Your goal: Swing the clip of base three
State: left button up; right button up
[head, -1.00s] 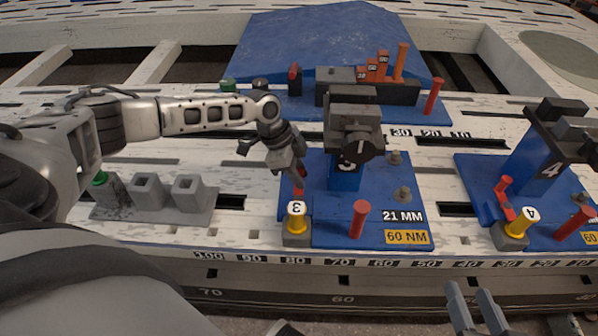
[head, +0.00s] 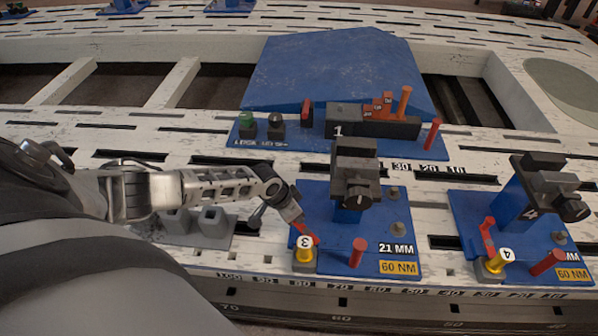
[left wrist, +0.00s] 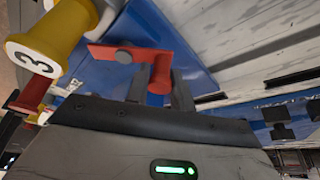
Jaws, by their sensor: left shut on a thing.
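Base three is a blue plate (head: 330,255) with a dark clamp block (head: 356,175) on a blue post. At its front left corner stands a yellow knob (head: 304,253) on a grey foot, marked 3; it also shows in the left wrist view (left wrist: 62,35). The red clip (head: 304,232) lies just behind the knob. In the left wrist view the clip's flat arm (left wrist: 115,54) runs from near the knob to an upright red handle (left wrist: 160,72). My left gripper (head: 299,224) is shut on that handle, one finger on each side. My right gripper is out of view.
A red peg (head: 357,252) stands on base three, right of the knob. Grey empty holders (head: 212,228) stand left of the base, under my left arm. Base four (head: 470,215) is at the right. A blue control panel (head: 260,140) is behind.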

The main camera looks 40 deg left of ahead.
pick_arm(q)
jog(key=n+p, duration=0.1)
jog(key=p, duration=0.1)
jog(key=s+n+y+p, duration=0.1)
jog(key=n, duration=0.1)
jog(key=shift+s+d+r+p, duration=0.1)
jog(key=shift+r+p, duration=0.25)
jog(key=shift+p, duration=0.05)
grip_shut()
grip_release()
jog(key=shift+s+f+n+y+p, duration=0.15)
jog(key=shift+s+n+y+p, duration=0.35)
jog(key=shift+n+p, duration=0.7)
jog(key=shift+s+f+n+y+p, duration=0.1)
jog(key=shift+s+n+y+p, duration=0.2)
jog(key=shift+n+p, duration=0.45)
grip_shut()
jog(key=shift+d, duration=0.1)
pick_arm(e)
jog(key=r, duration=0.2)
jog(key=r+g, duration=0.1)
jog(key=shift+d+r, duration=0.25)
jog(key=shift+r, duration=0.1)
pick_arm(q)
grip_release()
jog(key=shift+f+n, duration=0.1)
jog(key=shift+n, duration=0.15)
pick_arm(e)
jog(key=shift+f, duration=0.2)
